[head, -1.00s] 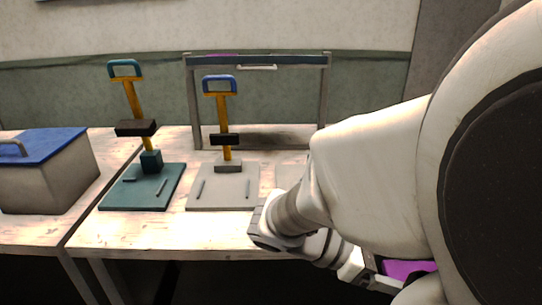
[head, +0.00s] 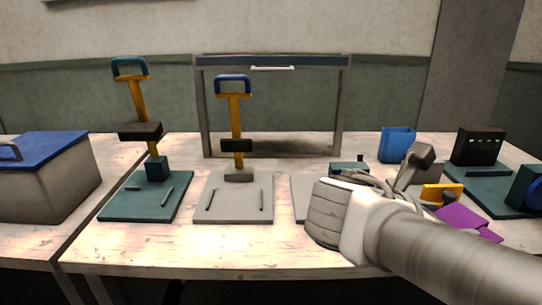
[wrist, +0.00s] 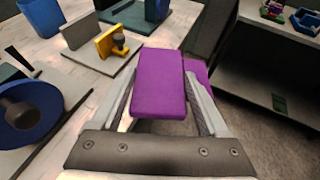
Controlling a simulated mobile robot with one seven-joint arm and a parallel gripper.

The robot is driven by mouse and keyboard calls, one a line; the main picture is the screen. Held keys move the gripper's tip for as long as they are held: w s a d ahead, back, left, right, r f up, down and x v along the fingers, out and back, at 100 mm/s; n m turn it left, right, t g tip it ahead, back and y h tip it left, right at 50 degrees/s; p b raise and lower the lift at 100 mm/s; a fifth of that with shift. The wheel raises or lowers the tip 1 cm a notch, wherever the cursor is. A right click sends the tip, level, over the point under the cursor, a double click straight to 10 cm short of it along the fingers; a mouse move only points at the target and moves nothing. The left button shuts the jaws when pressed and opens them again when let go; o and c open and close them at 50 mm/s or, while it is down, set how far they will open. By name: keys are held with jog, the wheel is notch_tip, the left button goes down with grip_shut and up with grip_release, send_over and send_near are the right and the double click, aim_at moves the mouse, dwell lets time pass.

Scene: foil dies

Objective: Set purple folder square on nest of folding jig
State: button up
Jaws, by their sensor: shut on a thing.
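The purple folder (wrist: 158,85) is between the two fingers of my gripper (wrist: 160,92) in the wrist view, with a second purple flap at its right. My gripper is shut on it. In the head view the folder (head: 465,220) shows at the table's right front, past my arm, which hides most of the gripper. The likely folding jig is a grey plate (wrist: 88,59) with an upright grey wall and a yellow block (wrist: 111,40) with a dark knob, ahead and left of the folder in the wrist view. Its nest is not clear to see.
Two lever presses stand at left, on a teal plate (head: 125,207) and a grey plate (head: 235,212). A blue bin (head: 397,145) and a dark box (head: 481,147) stand at the back right. A blue round thing (wrist: 28,113) lies left of the gripper.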

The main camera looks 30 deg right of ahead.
jog(key=w+d+p, duration=0.4)
jog(key=w+p, duration=0.1)
jog(key=w, duration=0.3)
jog(key=w+d+p, duration=0.5)
jog(key=w, duration=0.3)
jog(key=shift+w, duration=0.3)
jog(key=w+d+p, duration=0.2)
jog(key=w+d, duration=0.2)
jog(key=w, duration=0.3)
jog(key=w+d+p, duration=0.3)
jog(key=w+d, duration=0.1)
jog(key=w, duration=0.3)
jog(key=w+d+p, duration=0.2)
jog(key=w+d, duration=0.2)
jog(key=w, duration=0.3)
jog(key=shift+w+d+r, duration=0.1)
jog(key=shift+w, duration=0.25)
notch_tip(320, 180, down, 7)
jog(key=b, duration=0.5)
jog(key=shift+w+b, duration=0.1)
jog(key=shift+b, duration=0.3)
jog(key=shift+f+b, duration=2.15)
jog(key=shift+f, duration=0.45)
